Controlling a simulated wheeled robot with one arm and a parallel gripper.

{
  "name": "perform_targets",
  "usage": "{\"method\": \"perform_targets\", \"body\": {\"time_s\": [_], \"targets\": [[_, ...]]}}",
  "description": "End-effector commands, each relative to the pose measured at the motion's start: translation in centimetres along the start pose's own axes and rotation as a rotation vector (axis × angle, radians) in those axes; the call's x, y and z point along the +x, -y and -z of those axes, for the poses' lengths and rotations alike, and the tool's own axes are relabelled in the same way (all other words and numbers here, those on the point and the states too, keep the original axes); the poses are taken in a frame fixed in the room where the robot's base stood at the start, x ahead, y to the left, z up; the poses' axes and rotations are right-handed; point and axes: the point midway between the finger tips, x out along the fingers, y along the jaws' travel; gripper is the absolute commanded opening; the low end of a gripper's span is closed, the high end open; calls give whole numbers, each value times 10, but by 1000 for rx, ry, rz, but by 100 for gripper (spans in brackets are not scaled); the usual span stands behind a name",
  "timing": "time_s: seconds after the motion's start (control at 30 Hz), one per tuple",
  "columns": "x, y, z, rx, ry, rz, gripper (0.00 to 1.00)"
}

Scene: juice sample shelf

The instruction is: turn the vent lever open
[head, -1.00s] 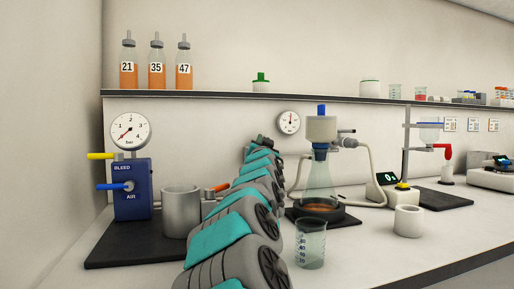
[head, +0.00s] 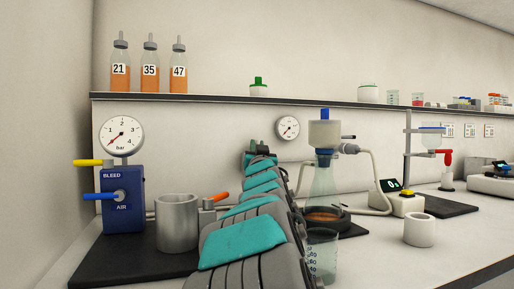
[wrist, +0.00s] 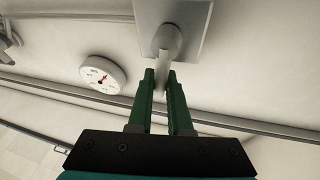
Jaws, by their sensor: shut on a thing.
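The vent lever (wrist: 161,63) shows in the wrist view as a short grey bar standing out from a round grey hub on a square plate (wrist: 195,14). The two green fingers of my gripper (wrist: 161,76) are on either side of the bar's end and shut on it. In the head view, my gripper (head: 254,146) is small, at the far end of my arm, left of the white wall gauge (head: 287,127). The lever and its plate are hidden or too small to tell there. The wall gauge also shows in the wrist view (wrist: 102,74).
A blue bleed valve box (head: 123,205) with a pressure gauge and a metal cup (head: 177,224) stand left of my arm. A flask (head: 324,188) and a clear beaker (head: 321,262) stand close on its right. The shelf (head: 220,98) runs above my gripper.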

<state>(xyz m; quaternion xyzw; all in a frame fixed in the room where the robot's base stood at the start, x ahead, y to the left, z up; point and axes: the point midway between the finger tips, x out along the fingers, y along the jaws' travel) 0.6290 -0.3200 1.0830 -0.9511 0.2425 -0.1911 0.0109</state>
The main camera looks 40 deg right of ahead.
Motion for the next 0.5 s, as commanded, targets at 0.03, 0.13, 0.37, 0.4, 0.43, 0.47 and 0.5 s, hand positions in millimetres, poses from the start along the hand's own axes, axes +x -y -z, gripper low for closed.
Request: {"method": "perform_targets", "body": {"time_s": [0.03,0.13,0.37,0.4,0.43,0.47,0.5], "targets": [[0,0,0,0,1,0,0],[0,0,0,0,1,0,26],[0,0,0,1,0,0,47],[0,0,0,1,0,0,47],[0,0,0,1,0,0,47],[0,0,0,1,0,0,47],[0,0,0,1,0,0,47]]}}
